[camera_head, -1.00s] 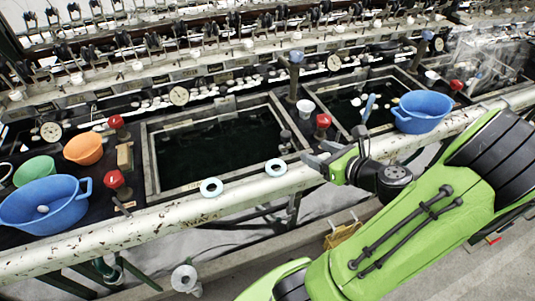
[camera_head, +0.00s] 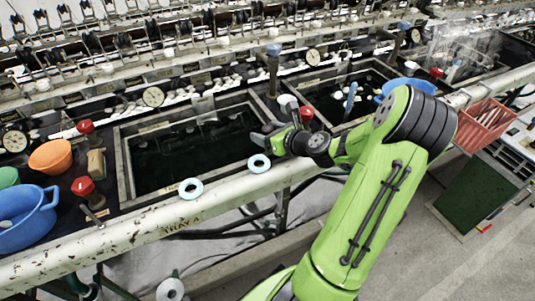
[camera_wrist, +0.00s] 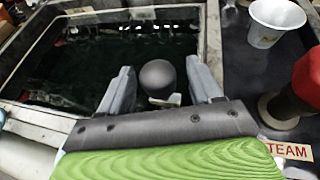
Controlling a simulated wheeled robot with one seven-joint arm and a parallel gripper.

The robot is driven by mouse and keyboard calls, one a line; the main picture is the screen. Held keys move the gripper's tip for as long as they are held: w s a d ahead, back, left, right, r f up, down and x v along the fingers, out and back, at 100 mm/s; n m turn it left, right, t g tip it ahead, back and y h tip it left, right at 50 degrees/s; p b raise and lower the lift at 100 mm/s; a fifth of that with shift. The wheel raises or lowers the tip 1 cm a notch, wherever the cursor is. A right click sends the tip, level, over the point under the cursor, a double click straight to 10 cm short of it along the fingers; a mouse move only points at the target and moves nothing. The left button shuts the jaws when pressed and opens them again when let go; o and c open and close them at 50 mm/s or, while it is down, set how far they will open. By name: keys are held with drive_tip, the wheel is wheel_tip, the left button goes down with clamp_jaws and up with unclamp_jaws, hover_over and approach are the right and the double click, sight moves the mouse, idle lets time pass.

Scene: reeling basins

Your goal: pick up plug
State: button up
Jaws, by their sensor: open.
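In the wrist view a dark round-topped knob, which looks like the plug (camera_wrist: 158,76), stands on a small pale base at the near right part of the dark basin (camera_wrist: 62,70). My gripper (camera_wrist: 161,82) is open, with one grey finger on each side of the knob. Gaps show between the knob and both fingers, so it is not gripped. In the head view my gripper (camera_head: 262,134) is at the right rim of the middle basin (camera_head: 190,150). The plug is hidden behind the gripper there.
A white cup (camera_wrist: 268,22) and a red knob (camera_wrist: 306,78) stand to the right of my gripper. Blue bowls (camera_head: 28,222) stand at the left and behind my arm.

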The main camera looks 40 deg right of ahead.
drive_tip(key=shift+c, duration=0.3)
clamp_jaws()
drive_tip(key=shift+r, duration=0.15)
